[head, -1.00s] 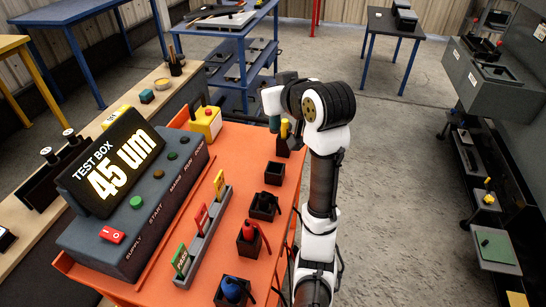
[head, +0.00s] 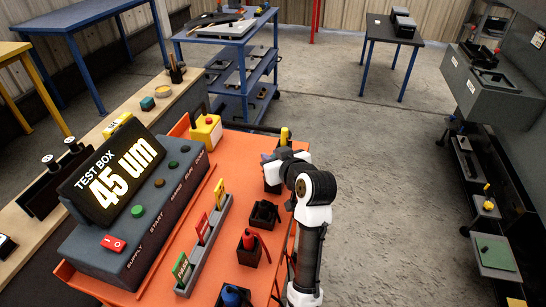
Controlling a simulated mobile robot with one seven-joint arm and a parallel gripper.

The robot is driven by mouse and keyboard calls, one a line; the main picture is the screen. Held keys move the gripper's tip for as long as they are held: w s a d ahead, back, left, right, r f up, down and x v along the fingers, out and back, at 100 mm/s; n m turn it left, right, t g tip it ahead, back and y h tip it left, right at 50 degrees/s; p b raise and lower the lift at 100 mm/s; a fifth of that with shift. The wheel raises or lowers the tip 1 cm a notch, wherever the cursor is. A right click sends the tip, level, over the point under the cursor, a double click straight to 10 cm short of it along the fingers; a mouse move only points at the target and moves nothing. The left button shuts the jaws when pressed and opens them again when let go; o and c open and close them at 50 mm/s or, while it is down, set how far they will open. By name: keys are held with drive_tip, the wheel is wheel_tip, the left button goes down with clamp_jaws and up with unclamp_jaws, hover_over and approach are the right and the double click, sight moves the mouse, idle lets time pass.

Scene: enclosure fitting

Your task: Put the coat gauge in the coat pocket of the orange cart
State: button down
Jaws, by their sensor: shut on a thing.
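My gripper (head: 270,160) is over the orange cart (head: 205,255), near its far right corner. It is shut on a small greyish piece, which I take to be the coat gauge (head: 265,157); the gripper and wrist hide most of it. A dark open pocket (head: 271,188) shows just below the gripper, partly covered by it. I take it to be the coat pocket, but I can read no label. Whether the gauge's lower end is inside the pocket or above it, I cannot tell.
Beyond the gripper stands a yellow-topped tool (head: 284,135). Nearer pockets hold a dark item (head: 264,213), a red tool (head: 249,241) and a blue tool (head: 232,296). A test box (head: 130,205) reading "45 um", a card rack (head: 204,245) and a yellow button box (head: 206,131) stand left.

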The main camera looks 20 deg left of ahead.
drive_tip(key=shift+f, duration=0.15)
drive_tip(key=shift+f, duration=0.2)
drive_tip(key=c, duration=1.2)
unclamp_jaws()
drive_tip(key=shift+c, duration=0.2)
drive_tip(key=shift+r, duration=0.1)
drive_tip(key=shift+r, duration=0.15)
drive_tip(key=b+v, duration=0.1)
drive_tip(key=v, duration=1.1)
drive_tip(key=shift+b, duration=0.4)
drive_tip(key=shift+s, duration=0.1)
